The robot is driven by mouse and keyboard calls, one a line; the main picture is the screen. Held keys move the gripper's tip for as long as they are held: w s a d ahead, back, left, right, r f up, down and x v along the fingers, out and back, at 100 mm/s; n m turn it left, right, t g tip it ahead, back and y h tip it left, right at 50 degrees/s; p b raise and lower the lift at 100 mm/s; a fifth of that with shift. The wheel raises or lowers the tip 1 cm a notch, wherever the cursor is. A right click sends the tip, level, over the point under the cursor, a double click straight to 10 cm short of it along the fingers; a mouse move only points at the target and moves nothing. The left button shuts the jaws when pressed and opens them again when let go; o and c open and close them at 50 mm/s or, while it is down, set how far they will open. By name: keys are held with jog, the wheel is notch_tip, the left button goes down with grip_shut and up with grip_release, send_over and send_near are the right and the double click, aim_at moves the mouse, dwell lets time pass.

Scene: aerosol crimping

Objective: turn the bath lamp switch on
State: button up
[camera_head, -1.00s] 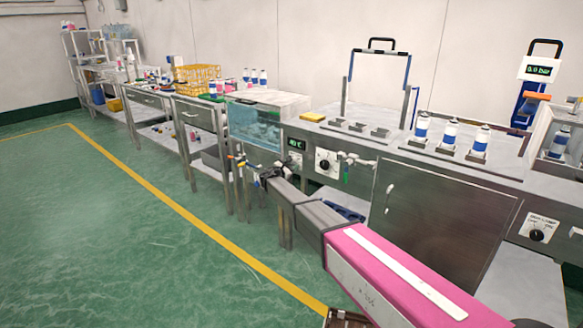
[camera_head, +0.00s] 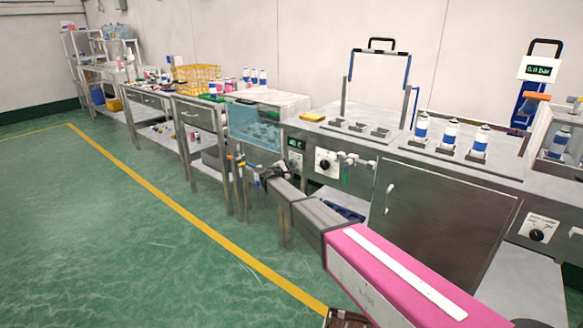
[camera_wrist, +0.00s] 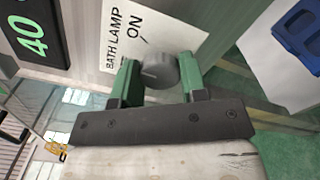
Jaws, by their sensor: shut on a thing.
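The bath lamp switch is a round grey knob (camera_wrist: 158,72) beside a white label (camera_wrist: 140,35) reading "BATH LAMP" and "ON". My gripper (camera_wrist: 158,82) has its two green fingers on either side of the knob, shut on it. The knob's exact turn angle is hard to read. In the head view my gripper (camera_head: 264,172) is at the front of the metal bench, below the glass bath (camera_head: 254,124). The knob cannot be made out there.
A green "40" display (camera_wrist: 36,36) is close to the label, and a blue object (camera_wrist: 300,32) is at the upper right of the wrist view. The green floor at left is clear.

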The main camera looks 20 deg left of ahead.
jog(key=m, duration=0.4)
jog(key=shift+m, duration=0.3)
dwell(0.4)
jog(key=o, duration=0.9)
jog(key=shift+s, duration=0.1)
jog(key=v, duration=1)
jog(key=shift+s+a, duration=0.1)
jog(key=shift+s, duration=0.25)
